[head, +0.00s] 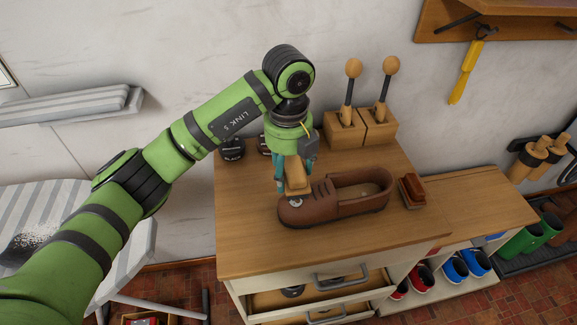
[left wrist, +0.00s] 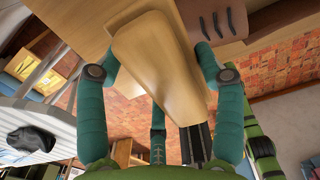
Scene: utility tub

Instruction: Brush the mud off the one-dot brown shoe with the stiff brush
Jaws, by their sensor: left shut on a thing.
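The brown shoe (head: 345,201) lies on the wooden bench top with its toe to the left; part of it shows at the top of the left wrist view (left wrist: 218,15). A small greyish patch (head: 296,203) shows on its toe; I cannot tell if it is mud or a marking. My left gripper (head: 295,172) is shut on a pale wooden brush (head: 297,182), right above or at the shoe's toe. The brush's wooden back fills the middle of the left wrist view (left wrist: 158,62). Its bristles are hidden, so contact with the shoe is unclear. My right gripper is out of view.
A red-brown brush (head: 412,190) lies right of the shoe's heel. Dark round tins (head: 232,149) sit behind my gripper. The bench top (head: 250,235) is clear in front of the shoe.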

